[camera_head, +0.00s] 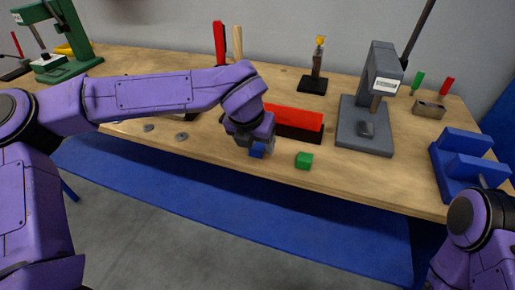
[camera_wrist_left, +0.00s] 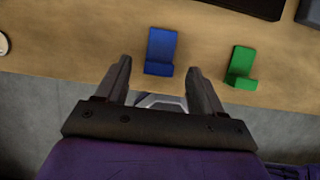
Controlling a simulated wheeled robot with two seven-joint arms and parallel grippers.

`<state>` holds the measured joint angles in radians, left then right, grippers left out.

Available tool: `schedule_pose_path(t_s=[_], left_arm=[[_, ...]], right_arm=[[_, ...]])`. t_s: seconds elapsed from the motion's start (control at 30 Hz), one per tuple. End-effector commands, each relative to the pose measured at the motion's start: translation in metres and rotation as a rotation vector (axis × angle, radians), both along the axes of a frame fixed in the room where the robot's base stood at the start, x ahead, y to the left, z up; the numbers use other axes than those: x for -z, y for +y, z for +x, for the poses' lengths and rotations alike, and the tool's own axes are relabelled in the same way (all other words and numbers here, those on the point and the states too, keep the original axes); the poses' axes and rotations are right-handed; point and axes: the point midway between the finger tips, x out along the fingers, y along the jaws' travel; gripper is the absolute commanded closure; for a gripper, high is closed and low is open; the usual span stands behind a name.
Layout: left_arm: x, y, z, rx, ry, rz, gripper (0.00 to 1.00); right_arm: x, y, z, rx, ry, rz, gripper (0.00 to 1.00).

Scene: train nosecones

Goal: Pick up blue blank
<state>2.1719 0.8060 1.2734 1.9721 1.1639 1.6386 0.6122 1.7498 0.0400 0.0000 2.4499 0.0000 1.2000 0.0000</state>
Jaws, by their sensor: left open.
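The blue blank (camera_wrist_left: 161,52) lies on the wooden bench near its front edge, between and just beyond the fingertips of my left gripper (camera_wrist_left: 158,75) in the wrist view. That gripper is open and empty, with a finger on either side of the blank's near end. In the head view the blue blank (camera_head: 258,150) shows partly, the rest hidden behind my left gripper (camera_head: 256,146). My right arm comes in at the lower right of the head view, but its gripper is out of frame.
A green block (camera_head: 304,160) lies right of the blue blank. A red block on a black base (camera_head: 295,118) stands behind. A grey press (camera_head: 366,115) and a blue fixture (camera_head: 462,160) are further right. Metal discs (camera_head: 181,136) lie left. The bench's front edge is close.

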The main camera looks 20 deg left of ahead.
Motion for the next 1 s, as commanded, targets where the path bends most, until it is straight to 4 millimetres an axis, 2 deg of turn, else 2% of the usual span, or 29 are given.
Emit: schedule_pose_path(t_s=[0.13,0.33,0.37,0.5,0.53,0.83,1.0], left_arm=[[0.014,0.0,0.007,-0.001,-0.001,0.0,0.32],[0.015,0.0,0.007,-0.001,-0.002,0.0,0.32],[0.015,0.0,0.007,-0.001,-0.002,0.0,0.38],[0.015,0.0,0.007,-0.001,-0.002,0.0,0.84],[0.015,0.0,0.007,-0.001,-0.002,0.0,0.92],[0.013,0.0,0.007,-0.001,-0.003,0.0,0.92],[-0.004,0.0,0.008,-0.002,-0.006,-0.001,0.92]], right_arm=[[-0.001,0.0,0.0,0.0,0.0,0.0,0.57],[-0.001,0.0,0.0,0.0,0.0,0.0,0.57],[-0.001,0.0,0.0,0.0,0.0,0.0,0.57],[-0.001,0.0,0.0,0.0,0.0,0.0,0.57],[-0.001,0.0,0.0,0.0,0.0,0.0,0.57],[-0.001,0.0,0.0,0.0,0.0,0.0,0.57],[-0.002,0.0,0.0,0.0,0.0,0.0,0.57]])
